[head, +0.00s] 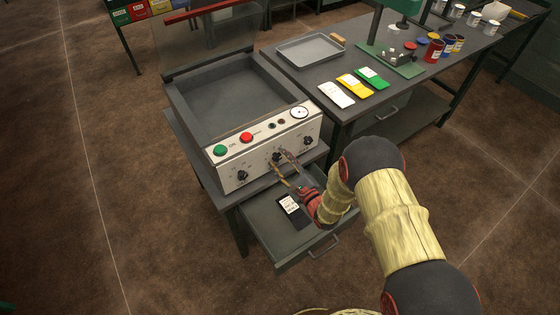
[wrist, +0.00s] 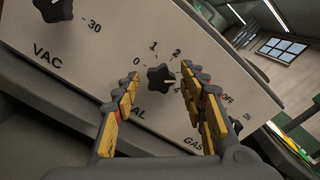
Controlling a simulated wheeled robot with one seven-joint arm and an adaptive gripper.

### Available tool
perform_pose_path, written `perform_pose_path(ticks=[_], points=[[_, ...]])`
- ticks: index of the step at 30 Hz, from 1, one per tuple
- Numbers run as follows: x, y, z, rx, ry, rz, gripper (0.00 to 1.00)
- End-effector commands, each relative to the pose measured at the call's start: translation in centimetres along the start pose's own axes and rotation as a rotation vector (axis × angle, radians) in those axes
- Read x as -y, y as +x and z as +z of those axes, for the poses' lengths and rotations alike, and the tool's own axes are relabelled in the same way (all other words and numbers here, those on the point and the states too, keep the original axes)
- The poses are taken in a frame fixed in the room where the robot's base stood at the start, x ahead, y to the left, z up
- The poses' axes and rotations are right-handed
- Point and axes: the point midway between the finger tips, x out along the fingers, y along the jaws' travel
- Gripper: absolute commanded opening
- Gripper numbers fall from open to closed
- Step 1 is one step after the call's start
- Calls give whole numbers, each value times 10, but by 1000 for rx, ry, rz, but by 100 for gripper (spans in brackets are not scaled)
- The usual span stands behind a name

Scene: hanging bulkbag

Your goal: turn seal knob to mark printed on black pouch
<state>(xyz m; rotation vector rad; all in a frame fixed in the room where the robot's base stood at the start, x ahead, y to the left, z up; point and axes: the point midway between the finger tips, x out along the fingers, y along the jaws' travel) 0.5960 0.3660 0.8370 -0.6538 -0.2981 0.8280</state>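The seal knob (wrist: 160,78) is a black lobed knob on the machine's pale front panel, the middle of three in the head view (head: 277,158). Around it I read 0, 1, 2 and a partly covered 4; a light pointer line on it points roughly right. My gripper (wrist: 158,88) is open, its yellow-padded fingers on either side of the knob with a visible gap at each side; it also shows in the head view (head: 282,172). The black pouch (head: 283,214) with a white label lies in the open drawer; its print is too small to read.
The VAC knob (head: 242,176) and GAS knob (head: 308,140) flank the seal knob. Green (head: 220,150) and red (head: 246,137) buttons sit above. The open drawer (head: 270,243) juts out below. White, yellow and green pouches (head: 372,78) lie on the bench to the right.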

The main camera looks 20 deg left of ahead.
Motion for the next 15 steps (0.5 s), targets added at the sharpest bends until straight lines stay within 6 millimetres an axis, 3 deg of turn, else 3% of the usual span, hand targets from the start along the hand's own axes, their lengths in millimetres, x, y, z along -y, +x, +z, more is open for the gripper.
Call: perform_pose_path(ticks=[10, 15], points=[[1, -1, 1, 2, -1, -1, 46], [2, -18, 0, 0, 0, -3, 46]])
